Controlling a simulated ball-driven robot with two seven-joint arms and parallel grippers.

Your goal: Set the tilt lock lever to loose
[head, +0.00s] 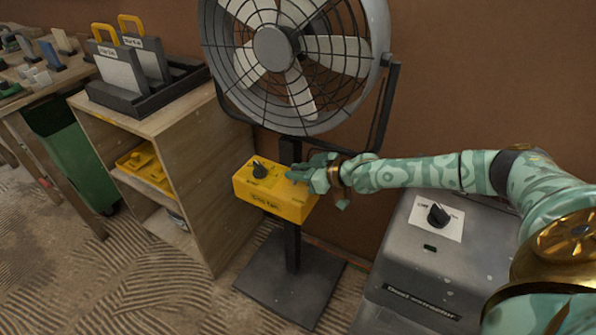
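A yellow control box (262,196) is fixed to the black post of a large grey fan (275,48). A black knob (260,171) stands on the left part of its top. My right gripper (308,177) is at the right end of the box top, just right of the knob, with its arm reaching in from the right. It covers that end of the box. I cannot make out a tilt lock lever; it may be hidden behind the gripper. Whether the fingers are open or shut on something does not show. My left gripper is out of view.
A wooden shelf (190,165) with a black tray (140,103) on top stands left of the fan. A grey machine (425,265) with a black dial (438,214) stands at the right, below my arm. Combed plaster floor lies open at the lower left.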

